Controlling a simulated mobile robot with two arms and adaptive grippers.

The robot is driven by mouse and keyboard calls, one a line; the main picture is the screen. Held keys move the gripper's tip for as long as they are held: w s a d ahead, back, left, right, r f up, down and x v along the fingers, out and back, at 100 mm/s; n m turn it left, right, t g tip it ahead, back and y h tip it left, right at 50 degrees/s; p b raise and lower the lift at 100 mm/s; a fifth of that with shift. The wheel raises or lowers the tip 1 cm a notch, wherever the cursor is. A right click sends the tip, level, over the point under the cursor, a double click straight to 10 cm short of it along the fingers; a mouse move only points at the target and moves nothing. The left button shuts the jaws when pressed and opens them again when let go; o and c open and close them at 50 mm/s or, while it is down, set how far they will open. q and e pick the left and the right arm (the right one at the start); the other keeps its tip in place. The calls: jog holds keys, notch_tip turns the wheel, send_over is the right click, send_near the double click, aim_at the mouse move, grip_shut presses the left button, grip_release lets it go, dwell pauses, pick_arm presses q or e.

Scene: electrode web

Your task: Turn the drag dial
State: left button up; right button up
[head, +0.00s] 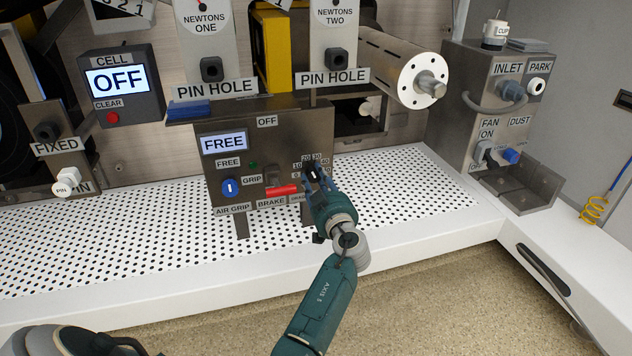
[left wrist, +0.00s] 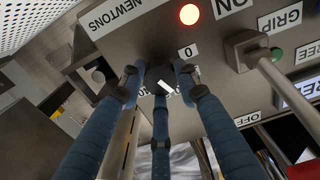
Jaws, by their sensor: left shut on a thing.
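The drag dial (head: 312,174) is a dark knob at the right of the steel control box, with a scale marked 10, 20, 30 and 40 around it. My left gripper (head: 316,182) reaches it from the front, and its fingers are shut around the knob. In the left wrist view the blue fingers of the left gripper (left wrist: 160,78) surround the dial (left wrist: 165,87), whose white pointer mark shows between them. A 0 label is beside it. The fingers hide most of the knob and part of the scale. My right gripper is not in view.
The red brake lever (head: 283,190) is close on the left of my gripper. The blue air grip knob (head: 230,187), FREE display (head: 223,142) and steel control box (head: 208,165) are further left. The white perforated deck (head: 400,200) is clear on the right.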

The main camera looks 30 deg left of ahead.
pick_arm(q)
jog(key=shift+f, duration=0.25)
jog(key=shift+c, duration=0.2)
jog(key=o, duration=1.1)
jog(key=shift+f, duration=0.1)
jog(key=shift+o, duration=0.3)
jog(key=v, duration=0.7)
jog(key=shift+s+d, duration=0.2)
